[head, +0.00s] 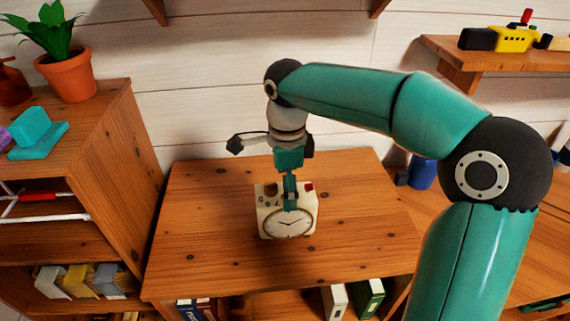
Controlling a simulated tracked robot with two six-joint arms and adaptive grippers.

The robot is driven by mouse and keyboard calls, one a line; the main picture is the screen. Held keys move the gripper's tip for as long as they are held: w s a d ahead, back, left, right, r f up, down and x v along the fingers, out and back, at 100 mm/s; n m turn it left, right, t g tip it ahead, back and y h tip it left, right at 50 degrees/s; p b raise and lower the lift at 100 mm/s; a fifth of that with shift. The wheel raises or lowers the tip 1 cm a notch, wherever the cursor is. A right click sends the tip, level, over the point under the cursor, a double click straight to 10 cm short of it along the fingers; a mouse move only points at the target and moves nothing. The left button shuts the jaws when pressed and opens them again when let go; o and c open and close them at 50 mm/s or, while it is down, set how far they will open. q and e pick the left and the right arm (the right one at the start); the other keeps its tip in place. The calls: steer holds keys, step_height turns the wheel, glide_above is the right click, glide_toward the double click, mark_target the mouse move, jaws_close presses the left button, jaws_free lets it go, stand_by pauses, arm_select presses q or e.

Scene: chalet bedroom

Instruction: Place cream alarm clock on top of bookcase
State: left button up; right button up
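The cream alarm clock (268,219) is upright on or just above the wooden top of the low bookcase (195,235), near its middle. Its round white dial faces me, and a red button shows on its upper right. My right gripper (291,196) points down at the clock from above. One finger overlaps the upper front of the clock, above the dial. The other finger is hidden, so I cannot tell whether the gripper holds the clock. My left gripper is not in view.
A taller wooden shelf (118,150) at left carries a potted plant (67,75) and a teal object (38,138). Books (368,298) stand below the bookcase top. A blue cup (421,173) is at right. A wall shelf (500,55) holds toys. The bookcase top around the clock is clear.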

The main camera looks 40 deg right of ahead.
step_height(320, 180, up, 6)
steer(key=shift+r+p, duration=0.15)
steer(key=shift+p, duration=0.15)
stand_by(0.3)
